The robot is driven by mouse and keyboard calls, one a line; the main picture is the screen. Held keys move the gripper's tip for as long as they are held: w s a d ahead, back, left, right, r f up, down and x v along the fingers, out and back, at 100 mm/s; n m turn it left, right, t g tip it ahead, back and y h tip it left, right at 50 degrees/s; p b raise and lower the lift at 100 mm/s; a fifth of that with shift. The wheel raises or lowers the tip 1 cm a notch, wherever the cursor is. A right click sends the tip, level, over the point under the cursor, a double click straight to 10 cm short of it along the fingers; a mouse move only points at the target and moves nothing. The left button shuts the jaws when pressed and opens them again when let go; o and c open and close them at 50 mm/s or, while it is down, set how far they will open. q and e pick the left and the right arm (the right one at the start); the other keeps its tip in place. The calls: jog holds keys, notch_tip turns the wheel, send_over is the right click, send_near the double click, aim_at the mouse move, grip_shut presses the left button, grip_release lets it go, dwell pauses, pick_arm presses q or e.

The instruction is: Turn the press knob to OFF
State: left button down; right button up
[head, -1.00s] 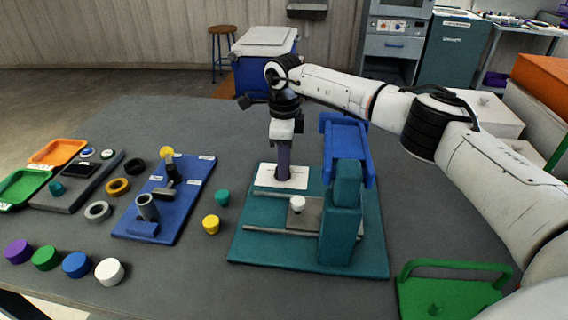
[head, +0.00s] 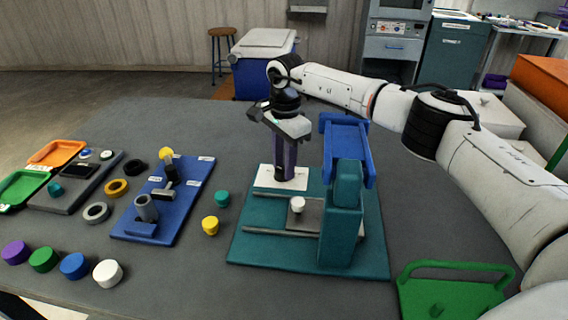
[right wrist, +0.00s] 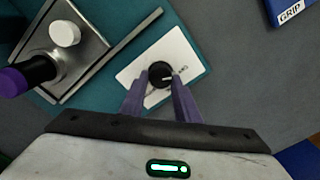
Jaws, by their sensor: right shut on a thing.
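The press (head: 340,240) is a teal machine on a teal base in the middle of the table. Its black knob (right wrist: 160,71) sits on a white plate (head: 266,178) at the base's far left corner. The plate also shows in the right wrist view (right wrist: 183,45). A light pointer mark on the knob faces right in that view; the small lettering beside it is unreadable. My right gripper (head: 286,178) points down with its purple fingers on either side of the knob, shut on it. The fingers hide the knob in the head view. My left gripper is not in view.
A white round piece (head: 297,204) sits on the press's metal plate. A blue board (head: 185,205) with fittings and loose caps lies left. A green handled tray (head: 450,290) lies front right.

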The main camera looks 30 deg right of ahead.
jog(key=shift+w+r, duration=0.1)
jog(key=shift+r, duration=0.05)
dwell(0.4)
jog(key=o, duration=1.1)
jog(key=shift+c, duration=0.2)
notch_tip(320, 180, up, 10)
jog(key=shift+s+b, duration=0.25)
jog(key=shift+b, duration=0.15)
notch_tip(320, 180, down, 10)
jog(key=shift+w+f+p, duration=0.15)
jog(key=shift+p, duration=0.25)
